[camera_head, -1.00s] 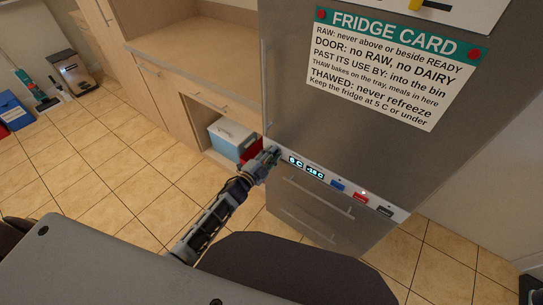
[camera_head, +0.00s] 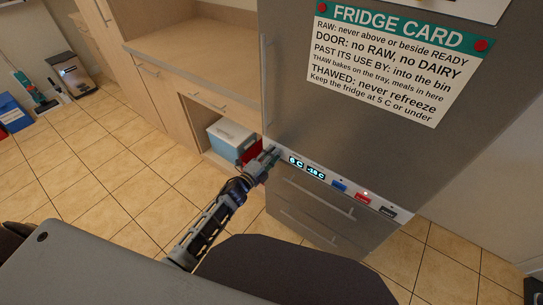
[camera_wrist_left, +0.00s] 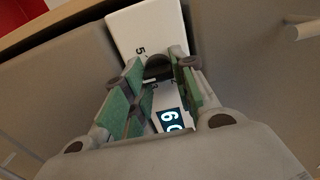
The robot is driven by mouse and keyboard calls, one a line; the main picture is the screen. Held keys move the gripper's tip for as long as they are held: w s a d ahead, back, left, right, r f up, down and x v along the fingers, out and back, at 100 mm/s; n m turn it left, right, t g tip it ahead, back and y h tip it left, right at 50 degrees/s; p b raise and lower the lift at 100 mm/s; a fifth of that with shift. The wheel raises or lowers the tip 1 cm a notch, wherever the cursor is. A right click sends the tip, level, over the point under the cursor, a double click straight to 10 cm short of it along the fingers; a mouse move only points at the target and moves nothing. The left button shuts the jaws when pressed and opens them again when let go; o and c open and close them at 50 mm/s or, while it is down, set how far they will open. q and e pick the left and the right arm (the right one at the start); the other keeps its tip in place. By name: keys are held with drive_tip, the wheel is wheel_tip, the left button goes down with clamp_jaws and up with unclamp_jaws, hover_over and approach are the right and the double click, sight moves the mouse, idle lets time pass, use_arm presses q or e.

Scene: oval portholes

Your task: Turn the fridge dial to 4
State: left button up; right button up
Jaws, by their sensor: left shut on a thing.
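The steel fridge (camera_head: 340,120) has a white control strip between its upper door and lower drawers. My left gripper (camera_head: 272,155) is at the left end of this strip. In the left wrist view the dark round dial (camera_wrist_left: 157,66) sits between the green-padded fingers of my left gripper (camera_wrist_left: 160,82), which is shut on it. A printed 5 shows on the white panel (camera_wrist_left: 125,27) beside the dial; the other marks are partly hidden by the fingers. The lit display (camera_head: 295,161) beside the gripper seems to read 6 C. My right gripper is not in view.
A second display (camera_head: 316,173) reads about -18 C. Blue (camera_head: 339,187), red (camera_head: 363,198) and dark (camera_head: 387,211) buttons follow along the strip. A fridge card (camera_head: 385,65) is on the door. A light-blue box (camera_head: 228,137) stands left of the gripper in an open cabinet.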

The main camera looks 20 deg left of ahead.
use_arm(q)
drive_tip(key=o, duration=1)
drive_tip(key=shift+o, duration=0.2)
drive_tip(key=shift+s, duration=0.1)
drive_tip(key=v, duration=1.1)
drive_tip(key=shift+s, duration=0.35)
idle(0.3)
